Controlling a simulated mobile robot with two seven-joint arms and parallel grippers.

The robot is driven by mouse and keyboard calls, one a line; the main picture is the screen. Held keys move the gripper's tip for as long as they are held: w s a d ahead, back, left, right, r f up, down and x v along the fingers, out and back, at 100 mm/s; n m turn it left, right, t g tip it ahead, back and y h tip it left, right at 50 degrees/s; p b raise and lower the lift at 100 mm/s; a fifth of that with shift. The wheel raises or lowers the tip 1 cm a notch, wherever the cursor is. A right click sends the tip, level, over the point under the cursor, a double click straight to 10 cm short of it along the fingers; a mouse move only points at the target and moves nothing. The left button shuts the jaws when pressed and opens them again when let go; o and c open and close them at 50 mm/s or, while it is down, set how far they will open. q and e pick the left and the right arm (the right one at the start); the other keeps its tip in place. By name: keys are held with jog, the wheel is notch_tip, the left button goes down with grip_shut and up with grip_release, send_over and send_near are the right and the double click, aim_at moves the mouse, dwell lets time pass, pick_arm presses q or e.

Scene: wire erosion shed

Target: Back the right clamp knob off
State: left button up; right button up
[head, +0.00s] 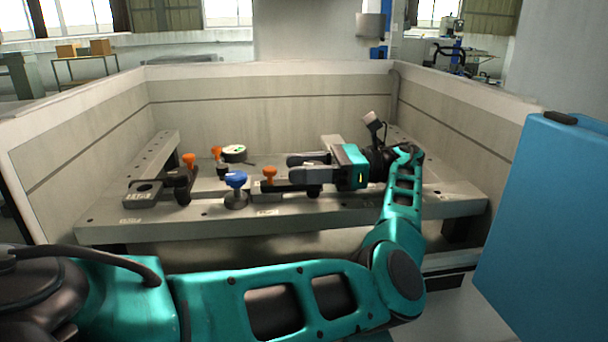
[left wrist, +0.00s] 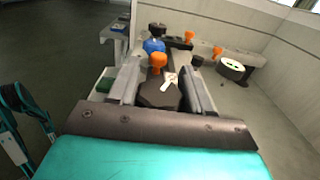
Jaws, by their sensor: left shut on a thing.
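In the left wrist view a dark faceted knob (left wrist: 160,94) with a white pointer-like mark sits between the two fingers of my left gripper (left wrist: 160,88). The fingers are shut on its sides. In the head view my left gripper (head: 306,168) reaches in from the right over the grey fixture bar and points left; its fingers and body hide most of the knob, with a dark part (head: 314,190) showing below. An orange-topped post (head: 269,174) stands just beyond the fingertips; it also shows in the left wrist view (left wrist: 159,62). My right gripper is not in view.
A blue knob (head: 235,180) stands left of the orange post. Two more orange tops (head: 189,160) (head: 217,152), a dark left clamp (head: 176,180) and a white-topped round part (head: 233,152) stand farther left. Pale tank walls (head: 270,90) enclose the fixture; a blue panel (head: 550,220) stands at right.

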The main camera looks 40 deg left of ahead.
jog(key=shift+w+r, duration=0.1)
pick_arm(q)
jog(key=o, duration=1)
